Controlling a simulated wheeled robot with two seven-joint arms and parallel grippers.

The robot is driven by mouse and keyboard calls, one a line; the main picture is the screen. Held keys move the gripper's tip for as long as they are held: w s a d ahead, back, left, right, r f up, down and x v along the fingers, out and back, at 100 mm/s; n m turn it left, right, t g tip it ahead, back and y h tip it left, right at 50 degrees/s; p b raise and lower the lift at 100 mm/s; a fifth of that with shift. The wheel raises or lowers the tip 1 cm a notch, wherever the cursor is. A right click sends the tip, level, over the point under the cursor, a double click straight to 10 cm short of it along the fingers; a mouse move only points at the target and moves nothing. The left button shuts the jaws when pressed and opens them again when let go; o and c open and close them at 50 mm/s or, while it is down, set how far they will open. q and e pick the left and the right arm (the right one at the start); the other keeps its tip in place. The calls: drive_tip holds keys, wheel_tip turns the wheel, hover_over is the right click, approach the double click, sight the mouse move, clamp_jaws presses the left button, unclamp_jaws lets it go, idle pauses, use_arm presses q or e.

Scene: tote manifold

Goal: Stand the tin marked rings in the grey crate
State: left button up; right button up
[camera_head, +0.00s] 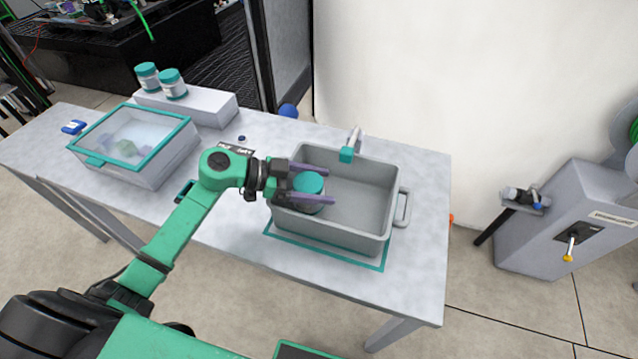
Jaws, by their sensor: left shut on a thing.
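The grey crate (362,238) stands on the table inside a green outline, open at the top. My left gripper (318,184) reaches over the crate's left wall, with its two purple fingers pointing right. It is shut on a tin (309,184) with a teal lid, at the left end of the crate. The tin looks upright. Its label is hidden, so I cannot read a marking, and I cannot tell whether its base touches the crate floor. My right gripper is not in view.
Two similar teal-lidded tins (172,84) stand on a grey block (212,107) at the back left. A clear-lidded case (150,165) with a teal frame is left of my arm. A teal-tipped fixture (347,153) is at the crate's back edge. The crate's right half is empty.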

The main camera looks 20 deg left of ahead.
use_arm(q)
drive_tip(key=shift+f, duration=0.3)
drive_tip(key=shift+f, duration=0.25)
drive_tip(key=o, duration=1.2)
drive_tip(key=shift+r, duration=0.6)
drive_tip(key=b+v, duration=0.1)
drive_tip(key=v, duration=1.1)
